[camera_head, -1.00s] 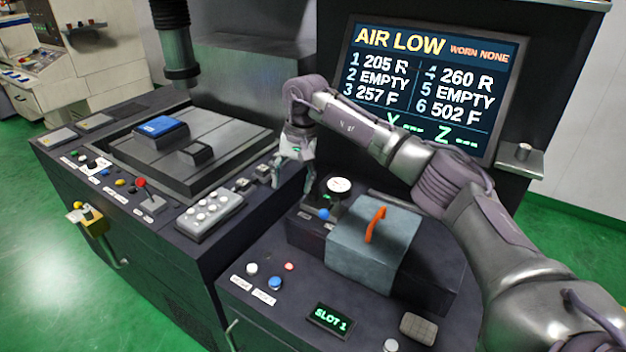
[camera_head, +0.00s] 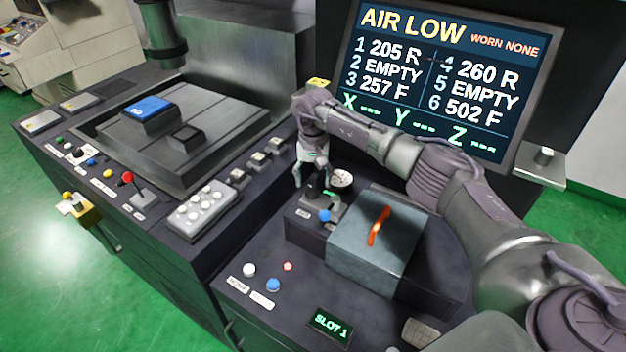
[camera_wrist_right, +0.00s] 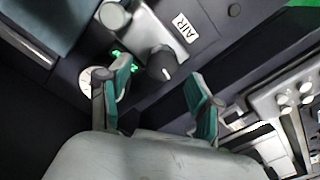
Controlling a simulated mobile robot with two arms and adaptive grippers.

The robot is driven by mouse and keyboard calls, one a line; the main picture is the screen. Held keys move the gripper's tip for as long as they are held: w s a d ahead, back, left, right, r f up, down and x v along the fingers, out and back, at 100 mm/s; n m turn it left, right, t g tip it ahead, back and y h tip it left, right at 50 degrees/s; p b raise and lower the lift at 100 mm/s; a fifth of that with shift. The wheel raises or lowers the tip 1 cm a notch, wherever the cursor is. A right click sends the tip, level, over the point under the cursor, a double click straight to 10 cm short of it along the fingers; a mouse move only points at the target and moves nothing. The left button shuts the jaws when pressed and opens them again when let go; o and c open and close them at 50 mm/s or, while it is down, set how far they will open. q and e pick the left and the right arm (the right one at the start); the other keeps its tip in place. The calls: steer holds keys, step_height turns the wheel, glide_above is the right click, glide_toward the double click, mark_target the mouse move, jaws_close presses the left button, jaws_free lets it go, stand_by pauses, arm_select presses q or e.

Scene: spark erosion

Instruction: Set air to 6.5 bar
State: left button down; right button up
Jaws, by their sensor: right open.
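The screen (camera_head: 440,75) in the head view reads AIR LOW. The right gripper (camera_head: 311,186) is over the black air knob, beside the white round gauge (camera_head: 342,179). In the right wrist view, the right gripper (camera_wrist_right: 163,92) is open, with teal pads on both fingers. The black knob (camera_wrist_right: 163,64) with a pale pointer mark sits beyond and between the fingertips, next to the white AIR label (camera_wrist_right: 184,27). Nothing shows between the pads. The gauge (camera_wrist_right: 87,78) is partly hidden behind one finger, so its reading cannot be told. The left gripper is out of view.
A grey box (camera_head: 375,245) with an orange handle stands right of the gauge. Several buttons and a SLOT 1 display (camera_head: 330,324) lie nearer. A keypad (camera_head: 202,210) is on the left machine.

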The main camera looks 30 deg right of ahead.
mark_target(313, 193)
steer(key=shift+s+a+f, duration=0.1)
steer(key=shift+a+f, duration=0.1)
steer(key=shift+f, duration=0.7)
steer(key=shift+f+p, duration=0.25)
steer(key=shift+p, duration=0.05)
steer(key=shift+f, duration=0.2)
steer(key=shift+c, duration=0.2)
steer(key=c, duration=0.8)
steer(key=shift+c, duration=1.5)
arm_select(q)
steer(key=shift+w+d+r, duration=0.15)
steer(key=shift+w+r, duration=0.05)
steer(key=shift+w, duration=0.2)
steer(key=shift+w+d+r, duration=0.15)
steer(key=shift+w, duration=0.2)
